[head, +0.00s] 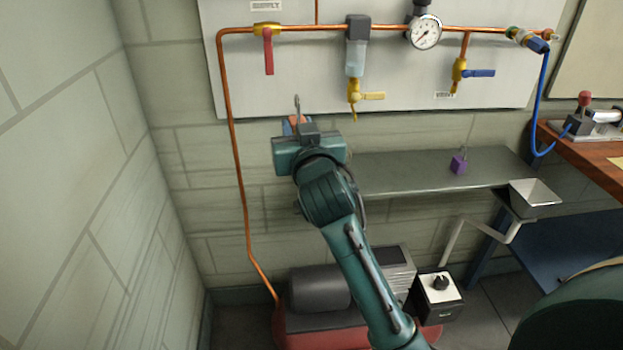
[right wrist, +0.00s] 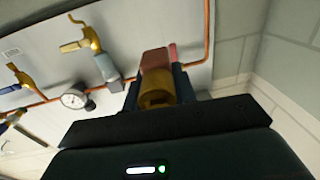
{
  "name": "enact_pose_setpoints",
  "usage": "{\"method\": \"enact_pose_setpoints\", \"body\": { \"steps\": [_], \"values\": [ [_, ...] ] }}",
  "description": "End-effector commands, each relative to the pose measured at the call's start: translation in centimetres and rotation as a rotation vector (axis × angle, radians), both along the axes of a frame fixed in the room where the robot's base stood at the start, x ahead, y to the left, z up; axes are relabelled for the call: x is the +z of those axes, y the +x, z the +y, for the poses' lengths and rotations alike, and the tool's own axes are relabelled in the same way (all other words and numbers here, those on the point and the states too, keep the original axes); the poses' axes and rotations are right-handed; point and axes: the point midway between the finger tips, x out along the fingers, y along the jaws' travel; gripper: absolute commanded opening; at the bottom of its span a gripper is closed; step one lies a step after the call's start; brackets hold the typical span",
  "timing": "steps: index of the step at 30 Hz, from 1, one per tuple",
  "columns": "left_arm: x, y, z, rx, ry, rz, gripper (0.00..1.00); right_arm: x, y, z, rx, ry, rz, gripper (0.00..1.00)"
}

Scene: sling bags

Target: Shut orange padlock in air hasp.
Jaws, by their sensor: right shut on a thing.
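The orange padlock (head: 292,124) is held in my right gripper (head: 299,122), with its grey shackle pointing up. In the right wrist view the padlock (right wrist: 157,90) sits between the dark fingers, showing a brass-coloured end and a reddish side. My right gripper is shut on it, just below the lower edge of the white panel. The red-handled supply valve (head: 268,50) is up and left of the padlock, apart from it, its handle hanging down. I cannot make out a hasp there, nor whether the shackle is open. My left gripper is not in view.
Copper pipe (head: 228,120) runs down left of my gripper. A filter bowl (head: 355,58), a gauge (head: 425,32) and a yellow-handled drain valve (head: 372,96) are to the right. A purple padlock (head: 458,165) is on the grey shelf (head: 410,180). Bare wall lies left.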

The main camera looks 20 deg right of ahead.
Motion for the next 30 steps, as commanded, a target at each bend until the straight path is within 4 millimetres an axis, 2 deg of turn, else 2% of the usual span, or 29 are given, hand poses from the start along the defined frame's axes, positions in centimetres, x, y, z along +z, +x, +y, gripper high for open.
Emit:
{"method": "enact_pose_setpoints", "body": {
  "steps": [1,9,15,18,21,24,30],
  "values": [
    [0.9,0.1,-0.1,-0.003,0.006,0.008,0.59,3.6,1.1,0.1,-0.013,0.001,-0.011,0.03],
    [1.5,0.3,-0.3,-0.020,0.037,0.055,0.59,16.7,4.1,1.0,-0.064,0.010,-0.007,0.03],
    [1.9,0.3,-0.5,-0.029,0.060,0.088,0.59,25.9,4.4,2.0,-0.087,0.011,-0.002,0.03],
    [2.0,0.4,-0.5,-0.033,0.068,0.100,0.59,29.5,4.0,2.4,-0.094,0.011,0.002,0.03],
    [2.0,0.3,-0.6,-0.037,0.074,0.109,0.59,32.0,3.7,2.8,-0.100,0.010,0.007,0.03],
    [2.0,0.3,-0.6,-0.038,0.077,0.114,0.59,33.4,3.4,2.9,-0.103,0.008,0.009,0.03],
    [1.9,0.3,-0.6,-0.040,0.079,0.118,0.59,34.1,3.2,3.0,-0.105,0.009,0.011,0.03]
  ]
}}
